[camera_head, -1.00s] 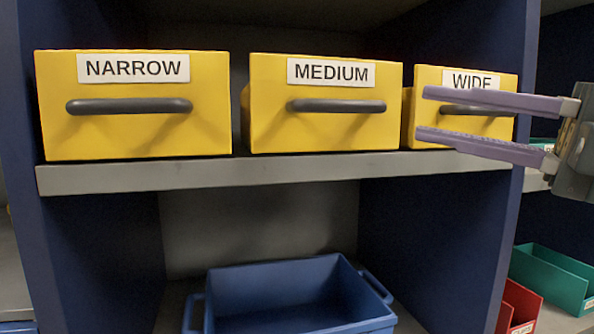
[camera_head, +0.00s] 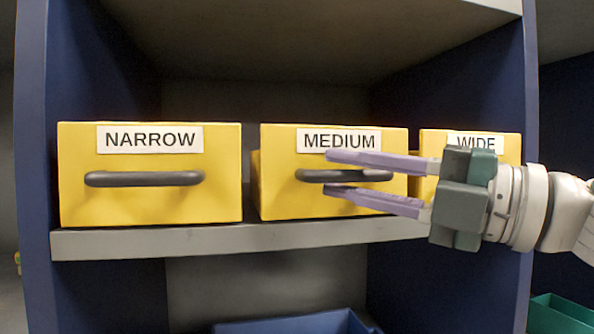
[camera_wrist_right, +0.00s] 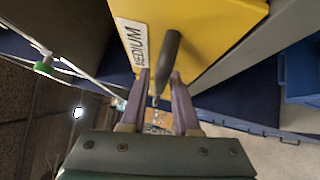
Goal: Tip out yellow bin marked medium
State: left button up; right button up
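The yellow bin marked MEDIUM (camera_head: 283,203) sits on the grey shelf between two other yellow bins. Its dark bar handle (camera_head: 330,175) is on its front face. My right gripper (camera_head: 332,172) comes in from the right with its two purple fingers spread, one above and one below the handle level in the head view. In the right wrist view the bin (camera_wrist_right: 200,25) and its handle (camera_wrist_right: 166,62) lie ahead of the open fingers (camera_wrist_right: 163,88), with the handle's near end close to the gap. I cannot tell whether the fingers touch it. My left gripper is not in view.
The bin marked NARROW (camera_head: 150,205) stands to the left and the bin marked WIDE (camera_head: 430,142) to the right, partly behind my gripper. A blue container (camera_head: 290,325) is on the level below. Dark blue uprights (camera_head: 35,180) bound the shelf.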

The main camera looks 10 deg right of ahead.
grip_shut()
dwell(1.4)
